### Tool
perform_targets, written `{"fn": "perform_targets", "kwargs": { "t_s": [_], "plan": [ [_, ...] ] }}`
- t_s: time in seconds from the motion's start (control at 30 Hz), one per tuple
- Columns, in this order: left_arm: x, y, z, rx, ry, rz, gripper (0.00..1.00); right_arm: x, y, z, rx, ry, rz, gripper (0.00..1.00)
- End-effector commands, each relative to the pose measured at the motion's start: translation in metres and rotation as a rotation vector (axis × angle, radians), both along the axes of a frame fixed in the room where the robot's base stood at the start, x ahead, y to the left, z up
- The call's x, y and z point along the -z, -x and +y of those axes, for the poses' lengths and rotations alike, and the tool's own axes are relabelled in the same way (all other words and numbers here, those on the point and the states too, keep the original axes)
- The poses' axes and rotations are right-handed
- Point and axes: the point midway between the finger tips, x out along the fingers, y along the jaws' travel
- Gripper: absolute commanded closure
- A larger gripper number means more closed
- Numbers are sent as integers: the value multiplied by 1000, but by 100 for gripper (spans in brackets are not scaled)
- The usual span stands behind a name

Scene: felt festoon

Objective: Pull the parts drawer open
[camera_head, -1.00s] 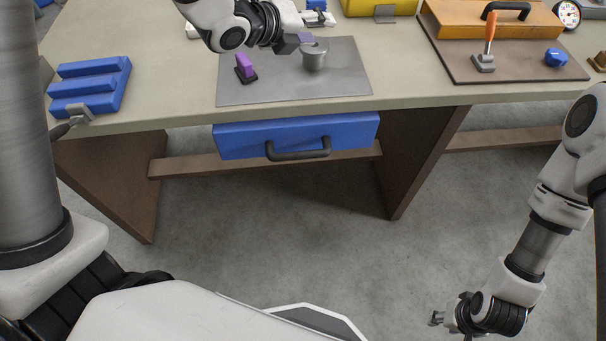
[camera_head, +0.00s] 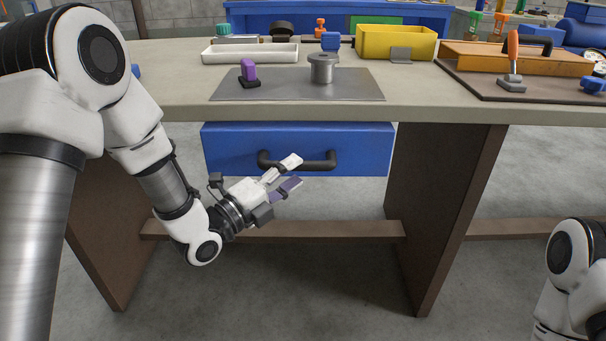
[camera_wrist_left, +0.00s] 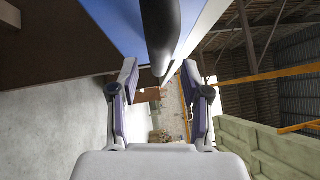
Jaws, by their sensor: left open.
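The parts drawer (camera_head: 225,150) is a blue box front under the worktop's front edge. Its dark bar handle (camera_head: 320,164) runs across the front, and the upper finger hides part of it. My left gripper (camera_head: 291,172) is open and empty in front of the drawer, pointing right and slightly up at handle height. In the left wrist view, the handle (camera_wrist_left: 160,30) comes down from the top and ends between the open fingertips (camera_wrist_left: 158,72); I see no finger closed on it. The blue drawer face (camera_wrist_left: 115,25) is to its left. My right gripper is out of view.
The worktop (camera_head: 430,108) holds a grey mat (camera_head: 295,92) with a purple part (camera_head: 248,72) and a metal cylinder (camera_head: 321,68). A white tray (camera_head: 250,54) and yellow bin (camera_head: 395,42) stand behind. Brown table legs (camera_head: 445,210) flank the drawer; floor in front is open.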

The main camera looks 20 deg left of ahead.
Motion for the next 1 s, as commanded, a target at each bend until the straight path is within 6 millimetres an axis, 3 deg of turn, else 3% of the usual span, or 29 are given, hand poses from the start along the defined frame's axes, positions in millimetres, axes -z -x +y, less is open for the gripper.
{"fn": "perform_targets", "kwargs": {
  "t_s": [0.2, 0.47, 0.53, 0.6, 0.63, 1.0],
  "plan": [
    [-3, -29, -17, 2, -1, 0, 53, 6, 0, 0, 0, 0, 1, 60],
    [-5, -32, -18, 0, 1, 0, 53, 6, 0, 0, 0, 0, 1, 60],
    [-5, -32, -18, 0, 1, 0, 70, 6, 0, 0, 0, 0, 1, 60],
    [-5, -32, -18, 0, 1, 0, 95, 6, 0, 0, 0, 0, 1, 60],
    [-5, -32, -18, 0, 1, 0, 100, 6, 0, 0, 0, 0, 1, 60],
    [-4, -32, -18, 0, 0, 1, 100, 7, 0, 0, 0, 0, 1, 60]
  ]
}}
